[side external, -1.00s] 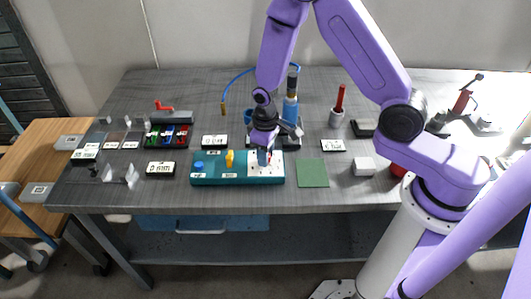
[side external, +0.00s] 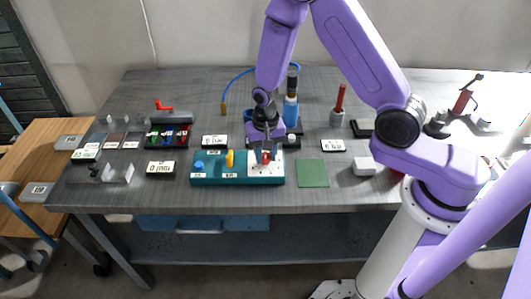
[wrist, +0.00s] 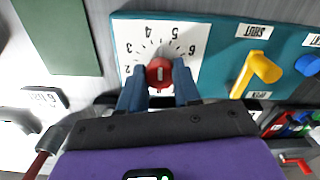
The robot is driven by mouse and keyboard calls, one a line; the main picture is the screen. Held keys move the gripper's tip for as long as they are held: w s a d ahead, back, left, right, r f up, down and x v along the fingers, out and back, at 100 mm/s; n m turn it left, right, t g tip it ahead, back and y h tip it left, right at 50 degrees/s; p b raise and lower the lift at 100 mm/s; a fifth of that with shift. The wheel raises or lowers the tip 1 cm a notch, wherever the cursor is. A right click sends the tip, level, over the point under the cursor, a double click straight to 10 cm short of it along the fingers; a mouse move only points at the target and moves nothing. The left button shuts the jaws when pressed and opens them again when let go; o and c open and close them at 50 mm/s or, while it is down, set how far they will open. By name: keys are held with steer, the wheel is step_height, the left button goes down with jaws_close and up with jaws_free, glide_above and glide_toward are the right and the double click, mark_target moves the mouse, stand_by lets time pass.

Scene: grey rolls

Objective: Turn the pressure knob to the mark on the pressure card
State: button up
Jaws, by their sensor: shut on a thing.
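The pressure knob (wrist: 159,73) is red with a short white line and sits on a white numbered dial plate (wrist: 195,35). In the wrist view the line stands nearly upright, roughly toward the 4–5 side; its exact reading is unclear. My gripper (wrist: 159,88) is shut on the knob, with one blue finger on each side. In the side view my gripper (side external: 266,157) reaches down onto the white plate at the right end of the teal panel (side external: 236,180). Several small white cards stand around, including one right of the panel (side external: 333,146); their print is too small to identify the pressure card.
The teal panel also carries a yellow lever (side external: 230,158) and a blue knob (side external: 199,165). A green mat (side external: 312,173) lies to its right, beside a white block (side external: 364,166).

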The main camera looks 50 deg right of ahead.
mark_target(265, 155)
steer(key=m, duration=0.6)
steer(key=shift+w+m, duration=0.1)
steer(key=shift+m, duration=0.2)
steer(key=m, duration=0.5)
steer(key=shift+m, duration=0.3)
steer(key=o, duration=1.1)
steer(key=shift+c, duration=0.2)
steer(key=shift+r, duration=0.1)
step_height(265, 155, up, 17)
steer(key=shift+r, duration=0.15)
